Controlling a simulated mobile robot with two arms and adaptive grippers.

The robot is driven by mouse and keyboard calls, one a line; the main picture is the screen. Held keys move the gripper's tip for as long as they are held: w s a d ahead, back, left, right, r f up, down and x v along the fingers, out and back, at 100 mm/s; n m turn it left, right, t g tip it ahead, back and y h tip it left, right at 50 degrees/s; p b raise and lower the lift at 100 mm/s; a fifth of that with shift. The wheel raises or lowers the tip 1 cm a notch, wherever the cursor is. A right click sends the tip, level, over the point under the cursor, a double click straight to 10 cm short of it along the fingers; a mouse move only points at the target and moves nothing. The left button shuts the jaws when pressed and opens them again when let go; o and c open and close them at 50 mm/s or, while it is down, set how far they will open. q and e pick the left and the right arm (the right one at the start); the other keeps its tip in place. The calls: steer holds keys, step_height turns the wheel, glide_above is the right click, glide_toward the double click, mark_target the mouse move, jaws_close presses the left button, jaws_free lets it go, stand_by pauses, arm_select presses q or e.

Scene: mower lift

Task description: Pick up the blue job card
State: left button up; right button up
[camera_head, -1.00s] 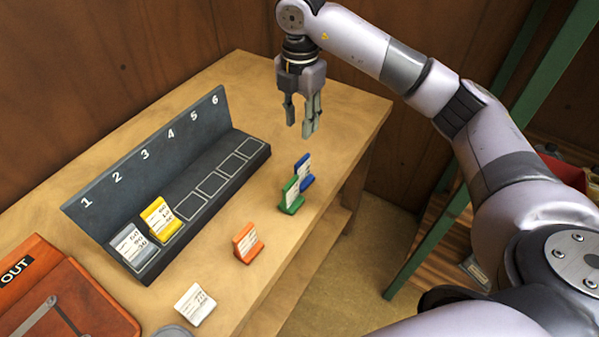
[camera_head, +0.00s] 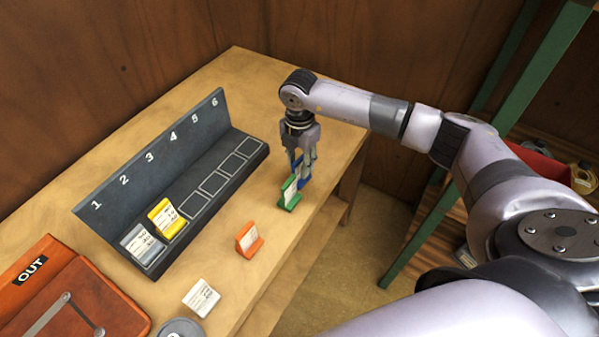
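The blue job card (camera_head: 305,183) stands on the wooden table near its right edge, just behind the green job card (camera_head: 289,194). It is mostly hidden by the green card and my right gripper. My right gripper (camera_head: 303,172) points down over the blue card, with its fingers apart on either side of the card's upper part. I cannot tell whether the fingers touch it. My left gripper is not in view.
A dark rack (camera_head: 150,160) numbered 1 to 6 holds a grey card (camera_head: 142,244) at 1 and a yellow card (camera_head: 166,217) at 2. An orange card (camera_head: 248,240) and a white card (camera_head: 201,298) stand nearer. An orange OUT folder (camera_head: 95,305) lies at left. A green post (camera_head: 480,150) rises at right.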

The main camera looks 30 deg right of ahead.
steer(key=shift+c, duration=0.4)
jaws_close()
stand_by(0.4)
